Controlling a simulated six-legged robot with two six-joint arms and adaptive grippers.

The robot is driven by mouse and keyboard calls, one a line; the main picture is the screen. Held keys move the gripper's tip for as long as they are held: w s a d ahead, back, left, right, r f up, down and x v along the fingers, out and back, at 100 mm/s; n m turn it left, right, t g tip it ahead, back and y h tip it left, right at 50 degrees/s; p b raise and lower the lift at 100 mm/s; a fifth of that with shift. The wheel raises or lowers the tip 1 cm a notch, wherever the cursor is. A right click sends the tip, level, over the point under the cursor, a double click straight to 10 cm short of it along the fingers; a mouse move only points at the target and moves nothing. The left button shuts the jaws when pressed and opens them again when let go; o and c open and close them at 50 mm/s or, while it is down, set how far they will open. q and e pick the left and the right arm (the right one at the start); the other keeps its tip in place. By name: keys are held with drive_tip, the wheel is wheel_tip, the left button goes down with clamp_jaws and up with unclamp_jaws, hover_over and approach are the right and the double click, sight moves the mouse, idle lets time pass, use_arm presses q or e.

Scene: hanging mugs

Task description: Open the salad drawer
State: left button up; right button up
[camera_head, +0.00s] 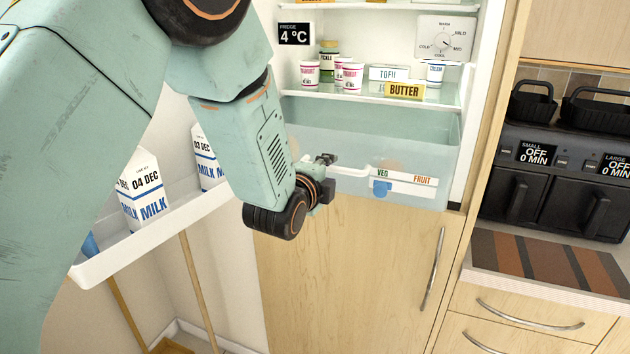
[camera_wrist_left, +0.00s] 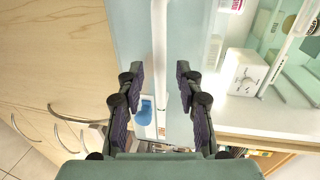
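The salad drawer (camera_head: 345,184) is a clear, bluish bin at the bottom of the open fridge. Its white front bar (camera_head: 405,176) carries VEG and FRUIT labels and a blue slider (camera_head: 381,188). My left gripper (camera_head: 326,159) is at the left part of the drawer front. In the left wrist view, its fingers (camera_wrist_left: 160,78) are apart, one on each side of the white bar (camera_wrist_left: 159,45), with gaps visible. The blue slider (camera_wrist_left: 146,110) shows between the fingers there. The left end of the bar is partly hidden behind the gripper in the head view. My right gripper is not in view.
A shelf above holds yoghurt pots (camera_head: 310,72), tofu (camera_head: 388,73) and butter (camera_head: 404,91). The open fridge door shelf (camera_head: 150,235) with milk cartons (camera_head: 143,190) is at left. A wooden cabinet door (camera_head: 345,270) lies below; an oven unit (camera_head: 560,180) stands right.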

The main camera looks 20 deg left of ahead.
use_arm(q)
drive_tip(key=s+r, duration=0.2)
drive_tip(key=s, duration=0.8)
drive_tip(key=shift+a, duration=0.15)
drive_tip(key=shift+w, duration=0.15)
drive_tip(key=s+a+f+n+g+b, duration=0.1)
drive_tip(key=s+f+n+g+b, duration=0.4)
drive_tip(key=f, duration=0.8)
drive_tip(key=s+a+f+n+g, duration=0.1)
drive_tip(key=s+f+n+g, duration=0.2)
drive_tip(key=s+f+n, duration=0.6)
drive_tip(key=s+f+n+g+b, duration=0.2)
drive_tip(key=s+f+g+b, duration=0.2)
drive_tip(key=s+f, duration=0.7)
drive_tip(key=s+a+f+n+g+b, duration=0.1)
drive_tip(key=s+f+n+g+b, duration=0.1)
drive_tip(key=s+f, duration=0.9)
wheel_tip(320, 180, down, 6)
drive_tip(key=g+b, duration=0.1)
drive_tip(key=b, duration=0.1)
drive_tip(key=shift+s+n+g+y+b, duration=0.3)
drive_tip(key=shift+s+n+g, duration=0.05)
drive_tip(key=shift+n+g, duration=0.05)
